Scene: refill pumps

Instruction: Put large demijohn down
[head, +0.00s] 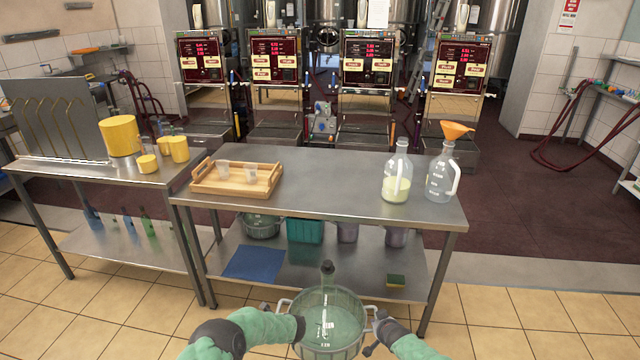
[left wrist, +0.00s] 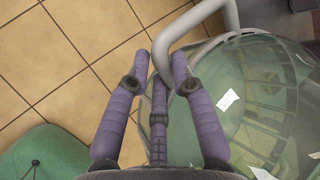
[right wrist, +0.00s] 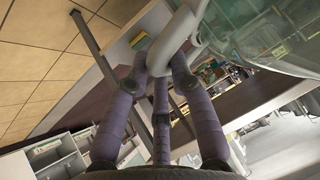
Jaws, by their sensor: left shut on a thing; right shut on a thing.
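The large demijohn (head: 331,318) is a round green glass vessel with a narrow dark neck, sitting in a carrier with a grey handle on each side. It is in front of me, on the near side of the steel table, at the bottom middle of the head view. My left gripper (head: 290,322) is shut on its left handle; the left wrist view shows the fingers around the handle (left wrist: 190,40) beside the green glass (left wrist: 260,100). My right gripper (head: 378,328) is shut on its right handle (right wrist: 178,40). What is under the demijohn is hidden.
A steel table (head: 330,180) holds a wooden tray (head: 236,191) with cups, a jug with pale liquid (head: 396,185) and a jug with an orange funnel (head: 441,178). Its lower shelf (head: 345,262) holds tubs, a blue mat (head: 255,263) and a sponge (head: 396,281). Tiled floor (head: 520,315) lies clear at right.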

